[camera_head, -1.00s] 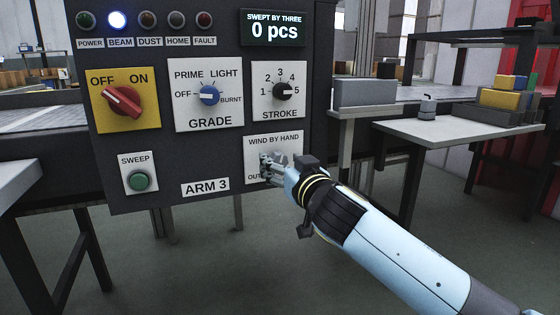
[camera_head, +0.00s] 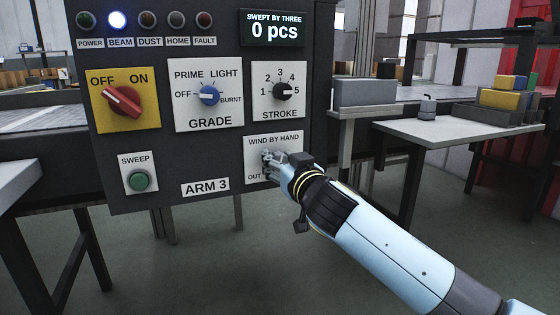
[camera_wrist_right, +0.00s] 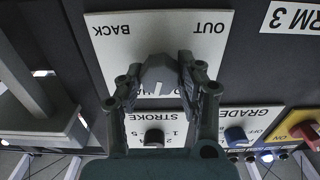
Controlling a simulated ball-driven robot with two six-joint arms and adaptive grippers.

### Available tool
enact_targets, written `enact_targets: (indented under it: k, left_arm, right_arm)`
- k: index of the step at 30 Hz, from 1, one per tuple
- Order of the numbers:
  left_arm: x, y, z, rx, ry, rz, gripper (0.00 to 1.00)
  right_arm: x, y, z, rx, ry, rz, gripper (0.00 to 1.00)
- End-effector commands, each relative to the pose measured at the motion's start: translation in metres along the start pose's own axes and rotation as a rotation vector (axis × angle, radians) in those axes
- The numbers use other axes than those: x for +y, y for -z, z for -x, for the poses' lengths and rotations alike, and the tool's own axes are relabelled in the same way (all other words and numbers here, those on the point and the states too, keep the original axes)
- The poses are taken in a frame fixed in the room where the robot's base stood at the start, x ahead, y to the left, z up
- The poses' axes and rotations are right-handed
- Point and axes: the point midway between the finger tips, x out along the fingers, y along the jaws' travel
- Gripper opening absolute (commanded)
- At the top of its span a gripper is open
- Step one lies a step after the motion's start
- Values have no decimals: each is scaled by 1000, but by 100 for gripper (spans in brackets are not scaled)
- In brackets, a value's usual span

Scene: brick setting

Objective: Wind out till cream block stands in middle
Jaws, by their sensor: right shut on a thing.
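The WIND BY HAND plate (camera_head: 284,143) is at the lower right of the dark ARM 3 panel, with OUT at its lower left. My right gripper (camera_head: 272,162) is at this plate and mostly covers its knob. In the right wrist view, the fingers of my right gripper (camera_wrist_right: 165,80) are closed around the grey knob (camera_wrist_right: 158,72), between the words OUT and BACK. A white pointer line shows on the knob. I cannot make out a cream block in either view. My left gripper is not in view.
The panel also has a red OFF/ON switch (camera_head: 123,101), a blue GRADE knob (camera_head: 209,95), a black STROKE knob (camera_head: 282,91) and a green SWEEP button (camera_head: 140,180). The counter (camera_head: 273,28) reads 0 pcs; the BEAM lamp is lit. A side table (camera_head: 440,132) holds coloured blocks.

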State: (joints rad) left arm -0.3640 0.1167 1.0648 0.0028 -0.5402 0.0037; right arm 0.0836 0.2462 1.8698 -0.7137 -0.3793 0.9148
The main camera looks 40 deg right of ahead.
Motion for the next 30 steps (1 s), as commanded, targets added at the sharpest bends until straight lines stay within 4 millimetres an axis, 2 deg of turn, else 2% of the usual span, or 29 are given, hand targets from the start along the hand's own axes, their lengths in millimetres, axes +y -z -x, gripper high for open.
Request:
enact_targets:
  k: [2,5,10,20,21,26,30]
  left_arm:
    - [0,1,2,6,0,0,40]
    - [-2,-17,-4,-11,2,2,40]
    - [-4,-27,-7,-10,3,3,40]
    - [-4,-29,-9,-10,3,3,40]
    - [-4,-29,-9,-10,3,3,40]
    - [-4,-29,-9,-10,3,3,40]
    - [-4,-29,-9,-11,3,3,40]
  right_arm:
    - [0,1,0,0,0,62,4]
    - [-1,1,0,0,0,193,4]
    - [-2,1,0,0,0,381,4]
    - [-2,-1,0,0,0,423,4]
    - [-2,-1,0,0,0,422,39]
    - [-2,-1,0,0,0,422,60]
    - [-2,-1,0,0,0,421,60]
